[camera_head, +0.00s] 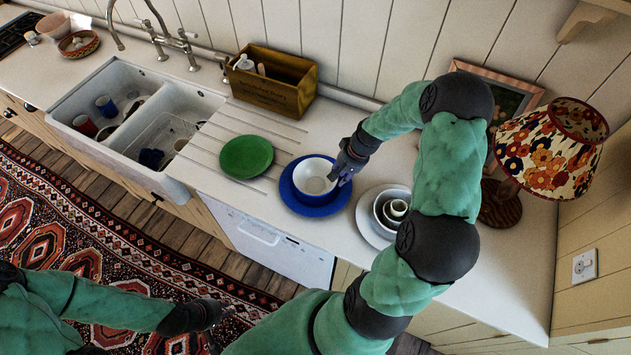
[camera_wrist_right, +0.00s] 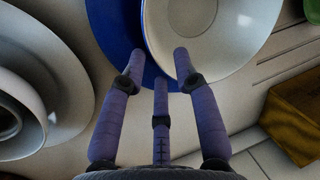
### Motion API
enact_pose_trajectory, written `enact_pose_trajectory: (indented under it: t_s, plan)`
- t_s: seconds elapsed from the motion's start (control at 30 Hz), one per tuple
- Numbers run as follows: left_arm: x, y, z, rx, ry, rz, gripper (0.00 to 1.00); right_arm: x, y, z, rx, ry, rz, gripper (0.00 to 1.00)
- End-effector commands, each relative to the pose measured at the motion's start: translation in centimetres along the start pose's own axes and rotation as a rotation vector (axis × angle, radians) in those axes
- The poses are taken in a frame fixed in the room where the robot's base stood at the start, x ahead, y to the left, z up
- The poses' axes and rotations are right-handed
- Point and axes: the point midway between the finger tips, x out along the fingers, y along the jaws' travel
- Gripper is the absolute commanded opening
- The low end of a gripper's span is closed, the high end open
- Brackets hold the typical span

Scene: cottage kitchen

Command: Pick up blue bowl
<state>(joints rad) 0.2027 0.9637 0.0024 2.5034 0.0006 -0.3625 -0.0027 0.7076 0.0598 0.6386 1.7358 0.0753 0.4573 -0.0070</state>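The blue bowl (camera_head: 315,178), white inside, sits upright on a blue plate (camera_head: 324,209) on the counter. My right gripper (camera_head: 340,178) is at the bowl's right rim, pointing down. In the right wrist view its fingers (camera_wrist_right: 158,72) are spread apart. One fingertip shows over the bowl's white inside (camera_wrist_right: 218,35), another over the blue plate (camera_wrist_right: 124,38) outside the rim; I cannot tell whether they touch. My left gripper (camera_head: 218,318) is low over the rug, away from the counter; its fingers are too small to read.
A white plate with stacked bowls (camera_head: 369,222) stands close to the right. A green plate (camera_head: 246,157) lies to the left, a wooden box (camera_head: 273,86) behind. A sink (camera_head: 142,112) is further left, a lamp (camera_head: 545,150) at right.

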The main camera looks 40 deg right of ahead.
Motion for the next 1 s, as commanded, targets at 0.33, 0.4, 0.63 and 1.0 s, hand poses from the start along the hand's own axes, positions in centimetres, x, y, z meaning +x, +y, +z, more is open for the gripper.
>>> enact_pose_trajectory:
  t_s: [0.33, 0.4, 0.63, 1.0]
  plan:
    - [0.04, -0.01, 0.00, 0.000, 0.000, 0.000, 0.19, 1.37, 0.02, 0.00, 0.000, 0.000, 0.000, 0.31]
    - [0.04, -0.01, 0.00, 0.000, 0.000, 0.000, 0.19, 1.36, 0.02, 0.00, 0.000, 0.000, 0.000, 0.25]
    - [0.04, -0.01, 0.00, 0.000, 0.000, 0.000, 0.19, 1.33, 0.02, -0.01, 0.000, 0.001, 0.000, 0.00]
    - [0.00, 0.00, 0.00, 0.000, 0.000, 0.000, 0.19, 0.88, -0.12, -0.12, -0.001, 0.003, 0.000, 0.00]
